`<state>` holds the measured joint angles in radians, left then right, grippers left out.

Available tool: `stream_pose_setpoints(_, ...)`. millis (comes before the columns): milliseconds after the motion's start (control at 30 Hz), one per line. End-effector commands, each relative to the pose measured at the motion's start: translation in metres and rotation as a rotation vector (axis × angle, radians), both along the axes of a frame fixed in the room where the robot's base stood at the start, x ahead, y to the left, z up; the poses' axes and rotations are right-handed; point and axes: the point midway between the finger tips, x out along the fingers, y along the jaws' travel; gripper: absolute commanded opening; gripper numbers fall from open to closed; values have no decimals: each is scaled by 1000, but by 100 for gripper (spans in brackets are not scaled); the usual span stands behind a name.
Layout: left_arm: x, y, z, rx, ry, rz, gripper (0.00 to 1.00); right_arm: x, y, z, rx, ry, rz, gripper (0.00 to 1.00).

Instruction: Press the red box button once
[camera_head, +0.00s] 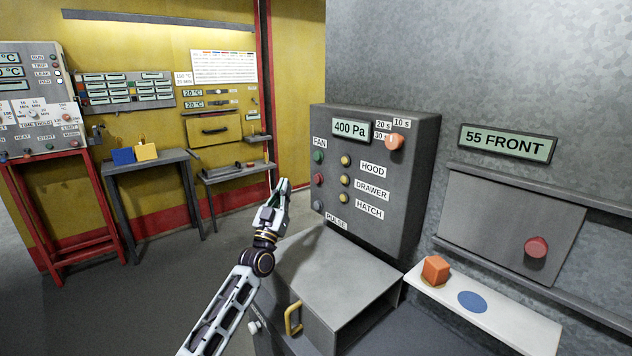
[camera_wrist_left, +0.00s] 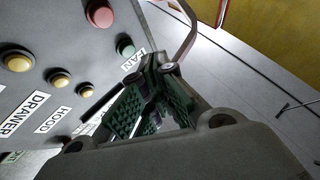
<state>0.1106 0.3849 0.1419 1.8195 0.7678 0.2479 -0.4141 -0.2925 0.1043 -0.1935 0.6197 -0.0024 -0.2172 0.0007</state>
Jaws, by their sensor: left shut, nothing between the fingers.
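A grey control box (camera_head: 408,220) stands right of centre in the head view, with a display reading 400 Pa. On its left column are a green button (camera_head: 318,157) by the FAN label, a red button (camera_head: 318,180) below it and a grey button (camera_head: 318,206) by PULSE. The red button also shows at the top of the left wrist view (camera_wrist_left: 99,14). My left gripper (camera_head: 283,184) is shut and empty, in front of and left of the box's left edge, apart from the red button. My right gripper is not in view.
Yellow buttons (camera_head: 345,161) sit beside the HOOD, DRAWER and HATCH labels. An orange-red dial (camera_head: 394,142) is above them. A drawer unit with a yellow handle (camera_head: 293,319) stands below the box.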

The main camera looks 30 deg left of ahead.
Motion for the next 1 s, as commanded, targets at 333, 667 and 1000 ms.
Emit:
stream_pose_setpoints(333,21,-9,0,-2,-1,0,0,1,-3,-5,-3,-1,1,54)
stream_pose_setpoints(667,47,-19,-1,-1,0,-1,0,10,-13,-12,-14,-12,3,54)
stream_pose_setpoints(1000,71,-29,0,-2,0,0,0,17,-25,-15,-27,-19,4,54)
